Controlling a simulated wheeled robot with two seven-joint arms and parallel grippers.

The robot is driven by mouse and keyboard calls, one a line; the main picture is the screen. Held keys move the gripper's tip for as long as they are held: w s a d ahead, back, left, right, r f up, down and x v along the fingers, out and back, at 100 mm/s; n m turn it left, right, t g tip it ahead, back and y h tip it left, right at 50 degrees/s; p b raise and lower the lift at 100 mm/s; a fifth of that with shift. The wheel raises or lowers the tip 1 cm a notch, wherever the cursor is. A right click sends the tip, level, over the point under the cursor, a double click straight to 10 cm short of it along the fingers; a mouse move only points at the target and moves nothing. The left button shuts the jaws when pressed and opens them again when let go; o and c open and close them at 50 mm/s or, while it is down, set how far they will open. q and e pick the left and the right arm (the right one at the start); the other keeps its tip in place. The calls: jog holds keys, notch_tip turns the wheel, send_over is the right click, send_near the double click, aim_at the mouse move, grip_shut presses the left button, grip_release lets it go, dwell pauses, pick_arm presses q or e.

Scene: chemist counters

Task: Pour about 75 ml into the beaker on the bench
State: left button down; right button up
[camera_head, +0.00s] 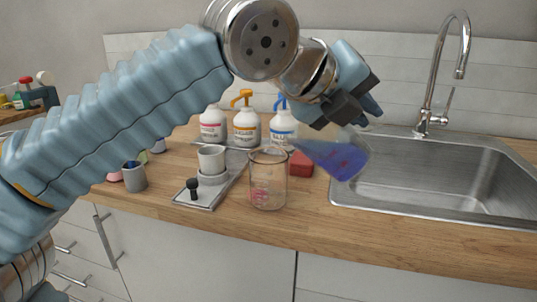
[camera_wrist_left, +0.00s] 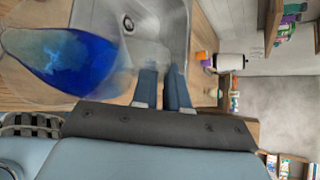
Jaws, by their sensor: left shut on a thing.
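A clear glass beaker (camera_head: 268,182) stands upright on the wooden bench, left of the sink. Some pinkish red shows low in it; I cannot tell whether it is liquid. My left gripper (camera_head: 362,112) is shut on a clear flask (camera_head: 338,158) holding blue liquid. I see no clear stream. My right gripper is not in view.
A metal sink (camera_head: 430,185) with a tall faucet (camera_head: 440,80) is on the right. Several pump bottles (camera_head: 245,128) stand behind the beaker. A red block (camera_head: 301,164) is behind it. A stirrer plate (camera_head: 205,193) with a white cup (camera_head: 211,158) and a grey cup (camera_head: 134,177) are left.

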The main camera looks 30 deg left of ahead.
aim_at(369, 152)
pick_arm(q)
jog(key=shift+a+r, duration=0.15)
jog(key=shift+r, duration=0.1)
jog(key=shift+s+a+r+n+t+h+b, duration=0.15)
jog(key=shift+a+r+n+t+h+b, duration=0.15)
jog(key=shift+a+r+n+h+b, duration=0.3)
jog(key=shift+r, duration=0.15)
jog(key=shift+s+a+r+t+h+b, duration=0.1)
jog(key=shift+a+r+t+h+b, duration=0.35)
jog(key=shift+r+h+b, duration=0.1)
dwell(1.1)
jog(key=shift+d+f+g+y+p, duration=0.15)
jog(key=shift+d+g+y+p, duration=0.4)
jog(key=shift+p, duration=0.65)
jog(key=f, duration=0.1)
jog(key=d+f+m+y, duration=0.1)
jog(key=d+f+y, duration=0.1)
jog(key=f, duration=0.1)
jog(key=shift+w+d+f+m+g, duration=0.1)
jog(key=shift+w+d+m+g, duration=0.1)
jog(key=shift+w+m+g, duration=0.15)
jog(key=shift+f+g+y, duration=0.25)
jog(key=shift+f+y, duration=0.05)
jog(key=shift+f, duration=0.05)
jog(key=shift+w+d+f+m+y, duration=0.15)
jog(key=shift+d+f+m+y, duration=0.15)
jog(key=shift+d+f+m, duration=0.15)
jog(key=shift+f, duration=0.1)
